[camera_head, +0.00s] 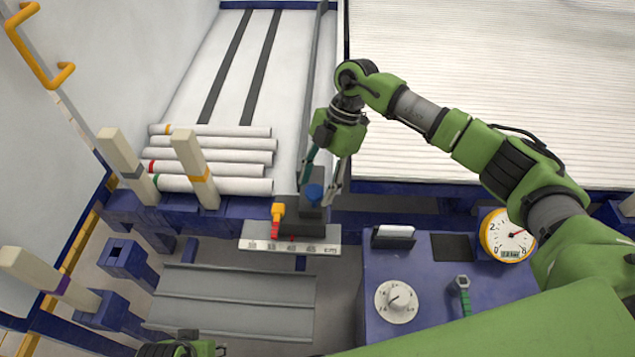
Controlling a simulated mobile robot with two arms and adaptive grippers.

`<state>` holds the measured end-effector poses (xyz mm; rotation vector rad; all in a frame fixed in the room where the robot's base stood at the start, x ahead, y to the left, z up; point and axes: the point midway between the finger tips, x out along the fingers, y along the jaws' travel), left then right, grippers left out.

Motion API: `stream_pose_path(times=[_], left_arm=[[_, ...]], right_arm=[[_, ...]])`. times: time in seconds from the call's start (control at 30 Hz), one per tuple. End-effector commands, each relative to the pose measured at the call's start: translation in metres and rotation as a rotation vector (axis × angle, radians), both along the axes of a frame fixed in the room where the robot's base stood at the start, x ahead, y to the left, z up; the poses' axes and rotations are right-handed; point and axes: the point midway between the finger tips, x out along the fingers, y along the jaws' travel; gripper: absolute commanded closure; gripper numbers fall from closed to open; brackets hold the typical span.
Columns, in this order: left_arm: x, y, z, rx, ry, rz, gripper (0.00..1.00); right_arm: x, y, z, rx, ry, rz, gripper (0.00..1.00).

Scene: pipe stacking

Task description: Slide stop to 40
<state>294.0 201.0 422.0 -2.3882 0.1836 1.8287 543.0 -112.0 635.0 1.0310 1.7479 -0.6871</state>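The pale scale plate (262,244) carries numbers and cm, with a small red mark between 35 and 45.
Several white pipes (212,143) with coloured bands lie left of the rail. Beige posts (196,170) stand beside them. A blue console (420,272) with a dial (396,301), a gauge (507,236) and a green-handled lever (464,296) is at lower right. A grey trough (235,298) lies below the scale.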

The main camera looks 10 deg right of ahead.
Motion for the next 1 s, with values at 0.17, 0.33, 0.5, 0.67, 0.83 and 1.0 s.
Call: stream_pose_path(times=[0.17,0.33,0.5,0.67,0.83,1.0], left_arm=[[0.0,0.0,0.001,-0.001,-0.002,0.001,0.6],[0.0,0.0,0.001,0.0,-0.002,0.0,0.6],[0.0,0.0,0.0,0.0,-0.001,0.0,0.6],[0.0,0.0,0.0,0.0,-0.001,0.0,0.6],[0.0,0.0,0.0,0.0,-0.001,0.0,0.6],[0.0,0.0,0.0,0.0,-0.001,0.0,0.6]], right_arm=[[0.001,-0.002,0.005,0.0,0.0,-0.001,0.54],[0.007,-0.011,0.03,0.0,-0.004,-0.002,0.54],[0.014,-0.023,0.064,-0.001,-0.003,-0.002,0.54],[0.019,-0.033,0.091,0.0,-0.003,-0.002,0.54],[0.022,-0.039,0.107,-0.001,-0.001,-0.001,0.54],[0.022,-0.041,0.111,-0.001,0.001,-0.001,0.54]])
